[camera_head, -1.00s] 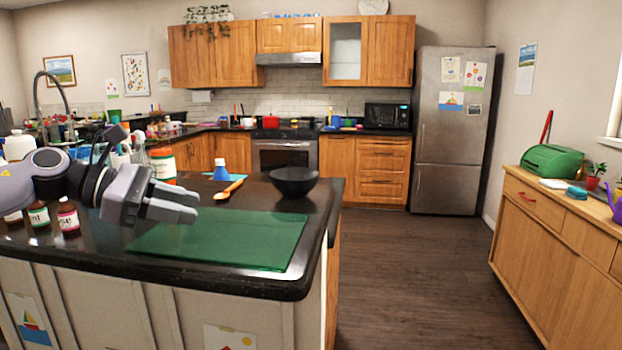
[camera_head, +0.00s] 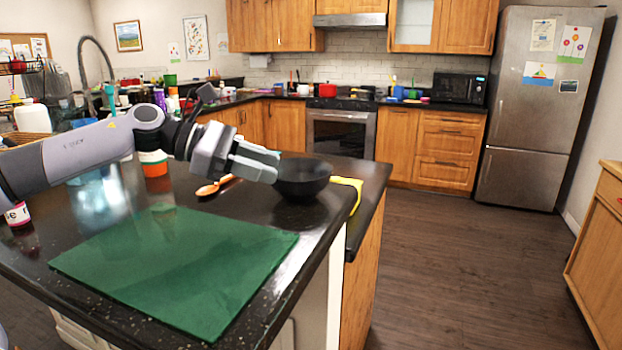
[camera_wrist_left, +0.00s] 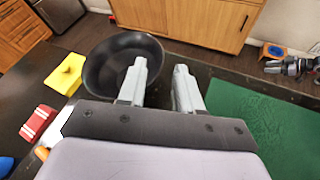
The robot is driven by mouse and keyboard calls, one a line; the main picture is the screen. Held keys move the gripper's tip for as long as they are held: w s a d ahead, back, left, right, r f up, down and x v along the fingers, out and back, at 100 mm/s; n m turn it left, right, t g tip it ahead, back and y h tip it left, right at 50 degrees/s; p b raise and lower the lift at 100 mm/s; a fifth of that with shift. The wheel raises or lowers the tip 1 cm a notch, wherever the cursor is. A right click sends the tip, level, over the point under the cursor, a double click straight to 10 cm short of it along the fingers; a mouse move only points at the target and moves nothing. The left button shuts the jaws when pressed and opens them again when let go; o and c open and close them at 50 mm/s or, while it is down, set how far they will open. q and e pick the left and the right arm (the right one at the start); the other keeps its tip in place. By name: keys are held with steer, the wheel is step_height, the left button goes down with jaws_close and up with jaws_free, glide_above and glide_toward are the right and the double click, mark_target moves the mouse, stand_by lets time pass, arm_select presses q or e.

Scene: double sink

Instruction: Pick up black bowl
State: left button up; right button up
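The black bowl (camera_head: 302,178) stands upright on the dark counter near its right edge. It also shows in the left wrist view (camera_wrist_left: 108,68). My left gripper (camera_head: 262,166) is just left of the bowl in the head view, close to its rim. In the left wrist view its two fingers (camera_wrist_left: 162,84) are apart with nothing held between them. The left finger overlaps the bowl's near-right rim in the picture, and the right finger lies outside it. I cannot tell whether either touches. A small grey and black mechanical part at the wrist view's right edge may be my right gripper (camera_wrist_left: 290,67).
A green mat (camera_head: 175,268) covers the front of the counter. A wooden spoon (camera_head: 212,188) lies left of the bowl. A yellow thing (camera_head: 352,188) is right behind it, also in the wrist view (camera_wrist_left: 65,74). An orange-and-white container (camera_head: 154,164) stands behind my left arm. Floor to the right is clear.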

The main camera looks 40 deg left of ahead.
mark_target(296, 181)
arm_select(q)
steer(key=shift+p+x, duration=0.75)
steer(key=shift+x, duration=0.35)
steer(key=p+x, duration=0.2)
steer(key=x, duration=0.1)
steer(key=shift+w, duration=0.1)
steer(key=shift+w+d+f, duration=0.3)
steer(key=shift+d+f, duration=0.05)
steer(key=shift+f, duration=0.05)
jaws_close()
